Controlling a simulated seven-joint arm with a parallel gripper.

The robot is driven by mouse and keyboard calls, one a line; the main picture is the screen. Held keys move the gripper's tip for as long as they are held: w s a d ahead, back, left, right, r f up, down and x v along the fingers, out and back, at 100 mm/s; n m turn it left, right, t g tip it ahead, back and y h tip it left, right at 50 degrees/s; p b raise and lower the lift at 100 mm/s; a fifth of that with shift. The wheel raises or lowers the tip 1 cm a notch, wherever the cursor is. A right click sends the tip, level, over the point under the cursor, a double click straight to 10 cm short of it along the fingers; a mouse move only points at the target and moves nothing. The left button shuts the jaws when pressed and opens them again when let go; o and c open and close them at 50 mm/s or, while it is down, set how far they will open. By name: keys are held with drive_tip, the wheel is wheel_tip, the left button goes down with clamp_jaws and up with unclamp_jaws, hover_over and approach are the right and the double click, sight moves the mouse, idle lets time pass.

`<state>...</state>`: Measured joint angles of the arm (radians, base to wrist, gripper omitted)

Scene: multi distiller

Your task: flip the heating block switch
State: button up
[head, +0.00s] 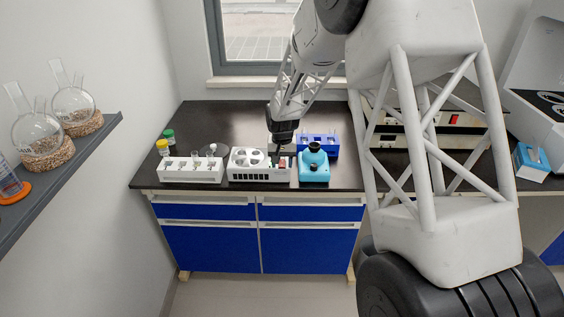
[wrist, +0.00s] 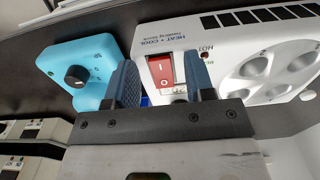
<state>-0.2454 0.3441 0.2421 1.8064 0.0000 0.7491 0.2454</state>
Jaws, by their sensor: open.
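The white heating block (head: 247,171) stands near the front of the black bench in the head view. In the wrist view the heating block (wrist: 228,38) fills the upper right, with "HEAT + COOL" printed on it. Its red rocker switch (wrist: 160,69) is at its left end beside the print. My gripper (wrist: 160,64) is open and empty, with one dark finger on each side of the switch in this view. I cannot tell whether the fingers touch it. In the head view my gripper (head: 284,152) is over the right end of the block.
A light-blue device (head: 314,168) with a black knob stands close to the block's right. A blue rack (head: 322,141) is behind it. A white tube rack (head: 190,171) stands to the left, with yellow-capped (head: 162,146) and green-capped (head: 169,136) bottles behind. The bench back left is clear.

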drive_tip(key=shift+c, duration=0.5)
clamp_jaws()
drive_tip(key=shift+w+g, duration=0.1)
drive_tip(key=shift+g, duration=0.2)
drive_tip(key=shift+w+r+g, duration=0.15)
drive_tip(key=shift+w+g, duration=0.1)
drive_tip(key=shift+g, duration=0.95)
drive_tip(key=shift+o, duration=0.5)
unclamp_jaws()
drive_tip(key=shift+r, duration=0.1)
